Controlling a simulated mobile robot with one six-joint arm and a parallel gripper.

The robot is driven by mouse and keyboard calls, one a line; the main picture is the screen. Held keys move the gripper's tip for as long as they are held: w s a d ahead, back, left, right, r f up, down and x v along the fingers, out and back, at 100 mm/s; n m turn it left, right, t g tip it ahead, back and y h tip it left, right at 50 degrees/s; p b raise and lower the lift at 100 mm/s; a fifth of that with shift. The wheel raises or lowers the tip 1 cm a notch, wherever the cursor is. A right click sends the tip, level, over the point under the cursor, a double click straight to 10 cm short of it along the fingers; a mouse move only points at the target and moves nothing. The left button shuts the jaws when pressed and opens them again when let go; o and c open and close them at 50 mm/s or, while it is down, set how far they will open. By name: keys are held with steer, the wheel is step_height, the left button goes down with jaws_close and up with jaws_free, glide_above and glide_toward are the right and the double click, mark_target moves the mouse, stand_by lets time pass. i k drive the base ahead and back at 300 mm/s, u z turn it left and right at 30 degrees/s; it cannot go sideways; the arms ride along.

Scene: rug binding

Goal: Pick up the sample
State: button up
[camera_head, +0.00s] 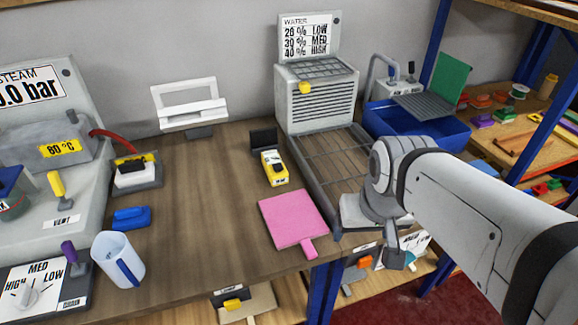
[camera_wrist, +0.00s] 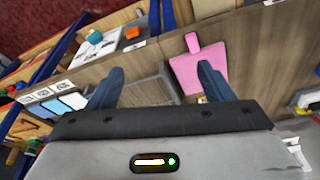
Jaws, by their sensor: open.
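A flat pink square with a short tab (camera_head: 292,219), which looks like the sample, lies on the brown workbench (camera_head: 215,215) near its front edge. Its tab points towards the front. In the wrist view the pink square (camera_wrist: 187,72) is partly hidden behind the right finger. My gripper (camera_wrist: 160,82) is open, with nothing seen between its fingers. In the head view my arm comes in from the right, and its end hangs by the bench's front right edge, to the right of the pink square and apart from it.
A wire rack (camera_head: 335,165) lies right of the pink square, before a grey louvred unit (camera_head: 318,103). A yellow device (camera_head: 275,168) stands behind the square. A white jug (camera_head: 118,258) and blue brush (camera_head: 131,217) are at left. The bench middle is clear.

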mark_target(291, 219)
steer(key=u, duration=2.85)
steer(key=k, duration=1.7)
steer(key=z, duration=1.05)
steer(key=i, duration=1)
steer(key=z, duration=0.05)
